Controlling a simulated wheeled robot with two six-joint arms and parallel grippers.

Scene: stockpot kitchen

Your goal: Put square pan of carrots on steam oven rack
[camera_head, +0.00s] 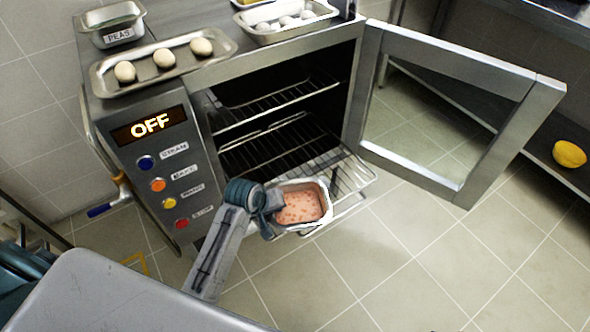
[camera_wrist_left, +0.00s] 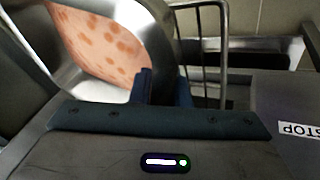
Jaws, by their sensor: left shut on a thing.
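The square metal pan of carrots (camera_head: 303,204) holds an orange-pink, spotted mass and is at the front of the steam oven. My left gripper (camera_head: 274,204) is shut on the pan's left side. In the left wrist view the pan (camera_wrist_left: 108,45) fills the upper left, with the gripper fingers (camera_wrist_left: 165,88) at its wall. The lower oven rack (camera_head: 345,178) is pulled out of the open oven, and the pan is over its front part. I cannot tell whether the pan touches the rack. My right gripper is not in view.
The oven door (camera_head: 455,110) stands wide open to the right. Another rack (camera_head: 275,105) sits inside, higher up. The control panel reads OFF.

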